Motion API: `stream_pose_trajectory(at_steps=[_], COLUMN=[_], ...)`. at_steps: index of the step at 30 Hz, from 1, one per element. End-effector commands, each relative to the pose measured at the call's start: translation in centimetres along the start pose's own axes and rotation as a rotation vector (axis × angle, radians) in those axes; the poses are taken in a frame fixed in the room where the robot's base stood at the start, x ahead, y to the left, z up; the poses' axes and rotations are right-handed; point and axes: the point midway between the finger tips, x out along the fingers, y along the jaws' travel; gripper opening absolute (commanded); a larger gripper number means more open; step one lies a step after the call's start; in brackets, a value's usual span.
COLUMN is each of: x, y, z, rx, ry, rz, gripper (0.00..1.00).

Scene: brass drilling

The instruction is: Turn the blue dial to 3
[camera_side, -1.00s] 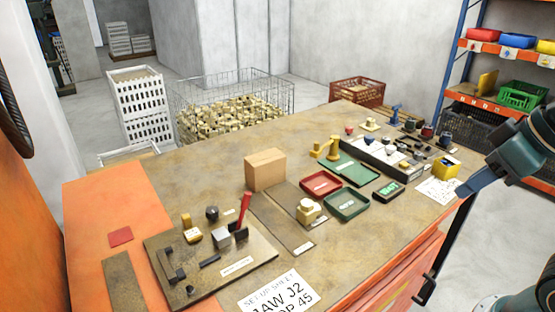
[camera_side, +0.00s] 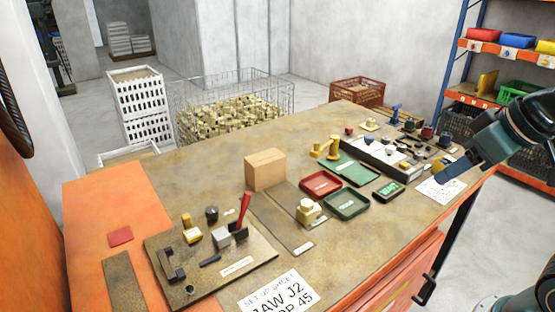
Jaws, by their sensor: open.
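A small upright blue piece (camera_side: 396,113) stands at the far right of the bench. Dark knobs stand near it, one dark red (camera_side: 427,131) and one dark, perhaps bluish (camera_side: 445,138). I cannot tell which of these is the blue dial, and no numbers or pointer can be read at this size. My gripper (camera_side: 447,173) reaches in from the right above the bench's right edge. It is apart from the knobs and on the near side of them. It looks empty, and its finger partly hides a yellow block (camera_side: 439,162).
A long grey-white panel (camera_side: 377,158) with small parts lies left of my gripper. Red (camera_side: 321,184) and green (camera_side: 347,204) trays, a cardboard box (camera_side: 265,170) and a fixture plate (camera_side: 225,268) occupy the bench. A white sheet (camera_side: 440,190) lies below my gripper. Shelves stand behind right.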

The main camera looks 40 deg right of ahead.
Motion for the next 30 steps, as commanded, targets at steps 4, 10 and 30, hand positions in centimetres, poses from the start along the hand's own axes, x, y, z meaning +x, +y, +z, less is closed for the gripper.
stream_pose_trajectory(at_steps=[4,10,30], x=[1.9,5.0,17.1], y=[1.1,3.0,13.0], z=[-3.1,-7.5,-17.1], rx=[0.042,0.097,0.244], ry=[0.043,0.12,0.377], rz=[0.025,0.064,0.216], gripper=[0.51,0.51,0.51])
